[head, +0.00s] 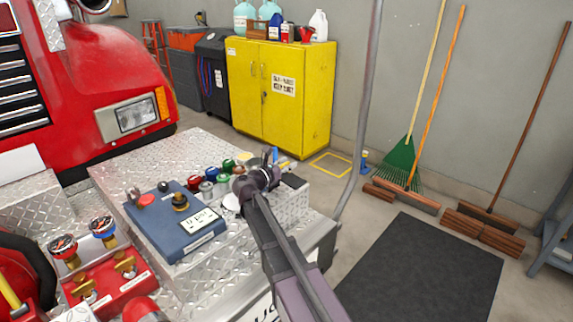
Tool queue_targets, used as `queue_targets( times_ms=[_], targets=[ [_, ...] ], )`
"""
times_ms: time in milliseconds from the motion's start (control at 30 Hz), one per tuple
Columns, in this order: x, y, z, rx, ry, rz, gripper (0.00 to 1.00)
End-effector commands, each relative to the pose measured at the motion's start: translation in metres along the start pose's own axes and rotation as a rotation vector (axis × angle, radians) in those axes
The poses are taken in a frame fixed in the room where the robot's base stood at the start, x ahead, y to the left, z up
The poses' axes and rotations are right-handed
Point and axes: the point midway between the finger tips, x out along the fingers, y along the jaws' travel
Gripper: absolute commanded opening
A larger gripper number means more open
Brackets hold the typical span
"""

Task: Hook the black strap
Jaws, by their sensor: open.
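My arm reaches from the bottom of the head view up to the diamond-plate bumper deck (165,152). My gripper (256,181) is at its far end, over the deck's right part, beside a small silver diamond-plate box (291,203). The gripper is open; its fingertips are small and mostly hidden behind the wrist, and I see nothing held. A small dark patch (293,181) shows on top of the box, just right of the gripper. I cannot tell whether it is the black strap. No strap or hook shows clearly.
Several coloured caps (207,176) stand left of the gripper, near a blue control panel (178,222). Red gauge valves (105,285) are at lower left. A grey pole (363,110) rises right of the arm. A yellow cabinet (300,110) stands behind; a dark mat (425,270) lies right.

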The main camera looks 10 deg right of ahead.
Motion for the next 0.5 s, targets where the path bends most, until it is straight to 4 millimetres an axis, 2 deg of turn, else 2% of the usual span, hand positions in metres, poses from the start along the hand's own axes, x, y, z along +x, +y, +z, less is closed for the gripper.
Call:
queue_targets(
  times_ms=[200,233,300,400,500],
  targets=[
    [0.0002,-0.0002,0.0000,0.000,0.000,0.000,0.50],
    [0.0002,-0.0002,0.0000,0.000,0.000,0.000,0.47],
    [0.0002,-0.0003,0.0000,0.000,0.000,-0.001,0.26],
    [0.0003,-0.0004,0.0000,0.000,0.000,-0.001,0.00],
    [0.0003,-0.0004,0.0000,0.000,0.000,-0.001,0.00]
  ],
)
